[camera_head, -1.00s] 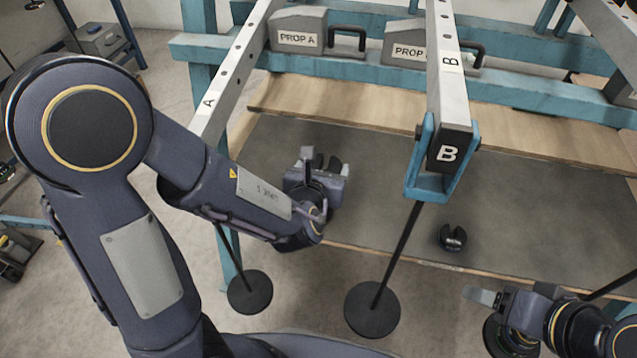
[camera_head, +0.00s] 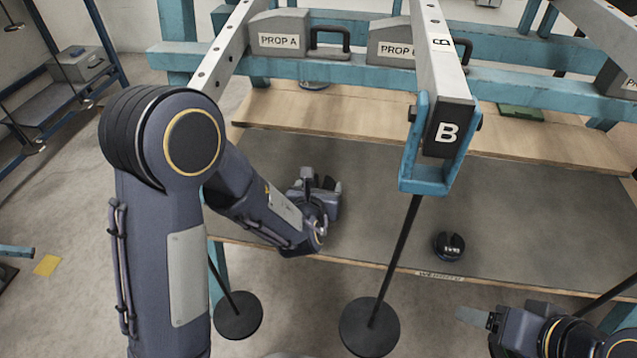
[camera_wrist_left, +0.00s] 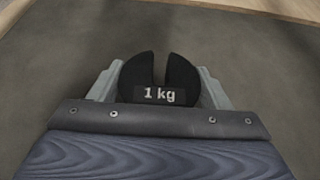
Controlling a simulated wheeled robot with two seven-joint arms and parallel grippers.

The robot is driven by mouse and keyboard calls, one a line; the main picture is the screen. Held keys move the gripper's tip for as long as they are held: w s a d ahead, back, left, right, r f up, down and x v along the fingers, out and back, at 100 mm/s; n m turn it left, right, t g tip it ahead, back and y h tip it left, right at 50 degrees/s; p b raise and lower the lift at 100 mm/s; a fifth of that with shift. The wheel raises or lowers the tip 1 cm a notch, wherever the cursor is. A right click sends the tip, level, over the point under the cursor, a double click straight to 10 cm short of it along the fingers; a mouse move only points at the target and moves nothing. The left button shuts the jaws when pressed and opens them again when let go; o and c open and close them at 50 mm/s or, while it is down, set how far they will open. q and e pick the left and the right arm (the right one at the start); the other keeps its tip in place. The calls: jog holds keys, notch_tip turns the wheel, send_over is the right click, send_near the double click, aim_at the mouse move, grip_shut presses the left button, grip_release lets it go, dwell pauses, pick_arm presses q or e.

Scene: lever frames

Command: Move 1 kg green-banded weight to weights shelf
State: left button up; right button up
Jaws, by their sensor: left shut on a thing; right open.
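My left gripper (camera_head: 321,184) is shut on a black slotted weight marked "1 kg" (camera_wrist_left: 160,95), with one finger on each side of it in the left wrist view. No green band shows on it from here. In the head view the gripper is over the left part of the grey shelf (camera_head: 380,190); I cannot tell whether the weight touches the shelf. A label, too small to read fully, is on the shelf's front edge (camera_head: 440,276). My right gripper (camera_head: 476,317) is open and empty at the lower right, in front of the shelf.
Another dark slotted weight (camera_head: 449,247) sits on the shelf's front right. Beam B (camera_head: 437,140) overhangs the shelf, its rod carrying a black disc (camera_head: 369,328). Another hanging disc (camera_head: 238,316) is at left. Prop A (camera_head: 279,38) stands behind. The shelf between the grippers is mostly clear.

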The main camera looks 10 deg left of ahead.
pick_arm(q)
jog(key=shift+r, duration=0.15)
jog(key=shift+f+b, duration=0.3)
jog(key=shift+b, duration=0.1)
jog(key=shift+f+b, duration=0.3)
jog(key=shift+b, duration=0.1)
jog(key=o, duration=1.4)
jog(key=shift+s+f, duration=0.15)
jog(key=shift+f, duration=0.05)
jog(key=shift+o, duration=0.4)
jog(key=shift+f, duration=0.1)
